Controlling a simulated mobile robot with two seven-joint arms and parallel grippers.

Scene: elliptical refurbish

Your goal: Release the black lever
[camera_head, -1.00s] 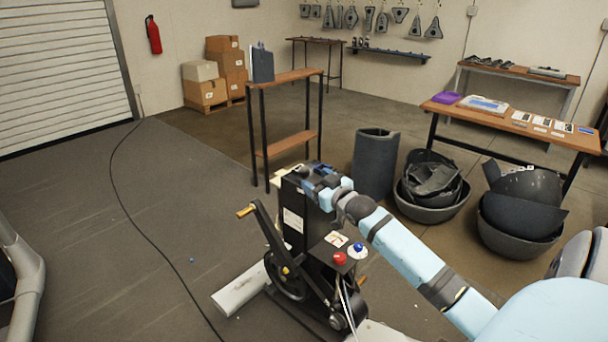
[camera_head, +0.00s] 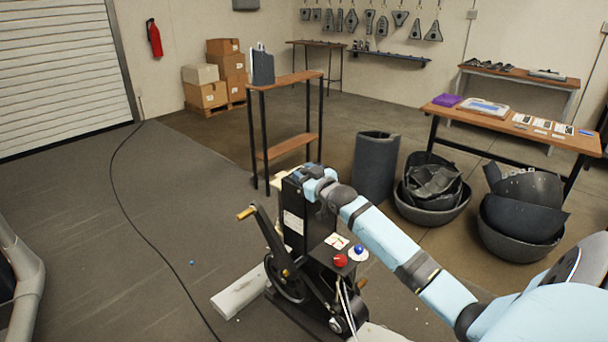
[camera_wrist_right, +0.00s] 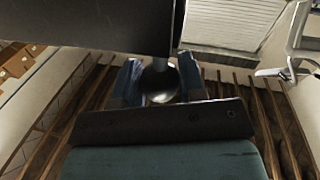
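The black machine (camera_head: 293,210) stands on the floor in the middle of the head view. A black lever (camera_head: 268,238) with a wooden grip at its upper end leans up and left on the machine's near side. My right gripper (camera_head: 303,173) is at the top of the machine's column, above and right of that wooden grip and apart from it. In the right wrist view its blue fingers (camera_wrist_right: 160,82) are spread, with a dark rounded thing between them; contact cannot be made out. The column hides part of the fingers in the head view. My left gripper is not in view.
A red button (camera_head: 340,260) and a blue button (camera_head: 358,249) sit on the machine's low panel. A narrow wooden shelf (camera_head: 285,78) stands behind. Black bins (camera_head: 432,211) stand to the right. A cable crosses the open floor at left.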

